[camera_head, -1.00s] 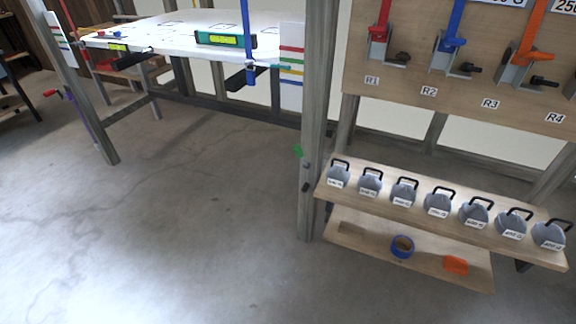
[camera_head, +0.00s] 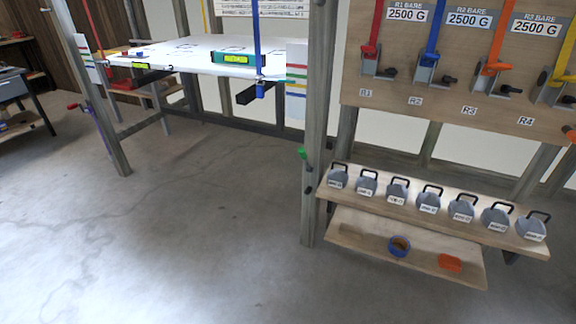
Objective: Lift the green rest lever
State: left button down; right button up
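A small green lever (camera_head: 302,153) sticks out from the wooden post (camera_head: 316,120) left of the weight shelf, at about the shelf's height. It looks short and tilted; its pivot is too small to make out. I cannot tell from this view whether it is raised or lowered. Neither of my grippers shows in the head view.
A white roof panel (camera_head: 190,56) with a green level (camera_head: 230,59) hangs at the back left. Grey weights with black handles stand on a shelf (camera_head: 400,205). A lower shelf (camera_head: 350,232) holds blue tape (camera_head: 399,246) and an orange block (camera_head: 450,262). Open concrete floor (camera_head: 200,220) lies left.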

aim_at(304, 155)
jog(key=u, duration=0.45)
jog(key=i, duration=0.6)
jog(key=z, duration=1.75)
